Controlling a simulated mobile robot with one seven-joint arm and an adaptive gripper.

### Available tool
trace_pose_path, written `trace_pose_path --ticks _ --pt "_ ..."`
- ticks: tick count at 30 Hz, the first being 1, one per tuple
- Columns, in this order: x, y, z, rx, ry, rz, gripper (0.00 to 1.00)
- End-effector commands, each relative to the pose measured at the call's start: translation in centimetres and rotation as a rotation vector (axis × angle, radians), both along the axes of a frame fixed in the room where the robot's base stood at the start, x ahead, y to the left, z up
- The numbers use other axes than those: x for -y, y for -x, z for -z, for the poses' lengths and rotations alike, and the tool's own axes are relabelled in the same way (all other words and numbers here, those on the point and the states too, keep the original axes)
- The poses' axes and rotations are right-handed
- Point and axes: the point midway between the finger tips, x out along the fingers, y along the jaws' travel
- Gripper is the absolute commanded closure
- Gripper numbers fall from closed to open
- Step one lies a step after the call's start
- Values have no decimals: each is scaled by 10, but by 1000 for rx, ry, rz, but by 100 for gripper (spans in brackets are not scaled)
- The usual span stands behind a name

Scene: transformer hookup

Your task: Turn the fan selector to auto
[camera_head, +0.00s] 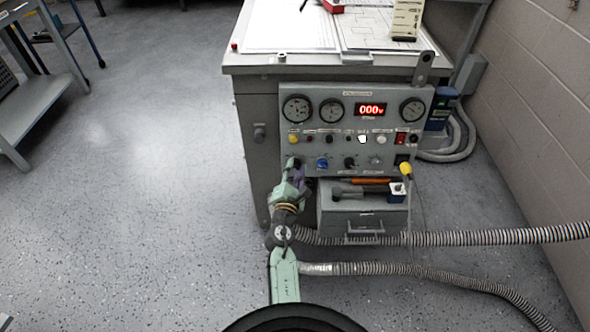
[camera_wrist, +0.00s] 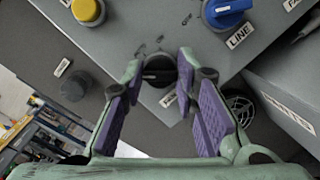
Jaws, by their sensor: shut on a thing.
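A black rotary knob (camera_wrist: 158,72) sits at the left end of the lower row on the grey control panel (camera_head: 375,100). My gripper (camera_wrist: 160,66) has a fingertip on each side of this knob and is shut on it. In the head view my gripper (camera_head: 297,170) reaches the panel's lower left and covers most of the knob. The label beside the knob is partly hidden and I cannot read it, so I cannot confirm that it is the fan selector or which position it points to.
A blue knob (camera_wrist: 227,10) labelled LINE is to the right, and a yellow button (camera_wrist: 88,10) is at upper left. Another black knob (camera_head: 350,163) is further right. A grey drawer box (camera_head: 362,215) stands below the panel. Ribbed hoses (camera_head: 470,237) run to the right.

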Motion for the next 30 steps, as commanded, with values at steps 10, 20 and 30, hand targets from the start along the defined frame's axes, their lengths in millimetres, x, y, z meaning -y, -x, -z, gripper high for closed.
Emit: trace_pose_path --ticks 10,20,30 --pt "0 0 0 0 -1 0 100" --pt "0 -1 -1 1 -83 13 100" --pt "-1 -1 -2 1 -342 57 100"
